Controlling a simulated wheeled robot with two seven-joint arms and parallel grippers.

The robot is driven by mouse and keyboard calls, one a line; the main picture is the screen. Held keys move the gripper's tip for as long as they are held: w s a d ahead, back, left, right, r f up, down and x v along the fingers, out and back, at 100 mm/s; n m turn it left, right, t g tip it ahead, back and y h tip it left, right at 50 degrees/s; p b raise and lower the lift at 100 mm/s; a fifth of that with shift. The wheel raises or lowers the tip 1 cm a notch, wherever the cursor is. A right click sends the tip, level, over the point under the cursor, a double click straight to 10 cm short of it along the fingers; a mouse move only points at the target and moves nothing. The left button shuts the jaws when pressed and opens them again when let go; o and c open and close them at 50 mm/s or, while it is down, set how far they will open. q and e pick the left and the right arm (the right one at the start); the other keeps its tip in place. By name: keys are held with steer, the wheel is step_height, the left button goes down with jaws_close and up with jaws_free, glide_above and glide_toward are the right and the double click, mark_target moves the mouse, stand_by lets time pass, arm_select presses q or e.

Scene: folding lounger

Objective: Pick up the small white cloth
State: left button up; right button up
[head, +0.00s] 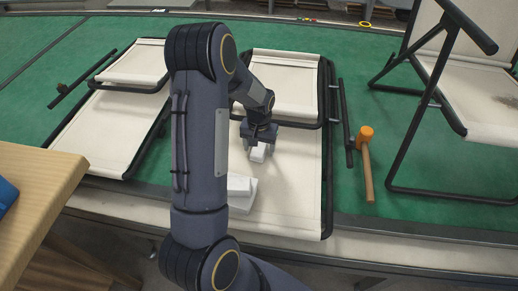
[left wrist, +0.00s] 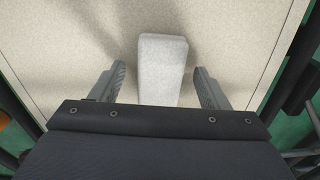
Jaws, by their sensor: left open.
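The small white cloth (head: 257,154) looks like a small pale block and lies on the cream fabric of the middle lounger (head: 290,185). In the left wrist view the cloth (left wrist: 162,68) lies lengthwise between the two fingers. My left gripper (head: 258,148) is open above it, with one finger on each side and a gap showing on both sides; it also shows in the left wrist view (left wrist: 162,88). I cannot tell how far the fingertips are above the fabric. My right gripper is in neither view.
A white block-like stack (head: 241,194) lies nearer on the same lounger, partly behind my arm. An orange-headed mallet (head: 366,150) lies right of the lounger. Another lounger (head: 110,120) lies left, and a black-framed one (head: 470,95) stands right. A wooden table (head: 45,190) is front left.

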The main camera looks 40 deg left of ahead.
arm_select(q)
steer(key=shift+f, duration=0.2)
steer(key=c, duration=1.1)
steer(key=shift+o, duration=0.2)
steer(key=shift+r, duration=0.15)
steer(key=shift+r, duration=0.6)
steer(key=s+d+r+b, duration=0.2)
steer(key=s+d+r, duration=0.1)
steer(key=d+r, duration=0.8)
steer(key=d, duration=0.2)
steer(key=shift+s+d+r, duration=0.2)
steer(key=shift+d+r, duration=0.1)
steer(key=shift+d, duration=0.05)
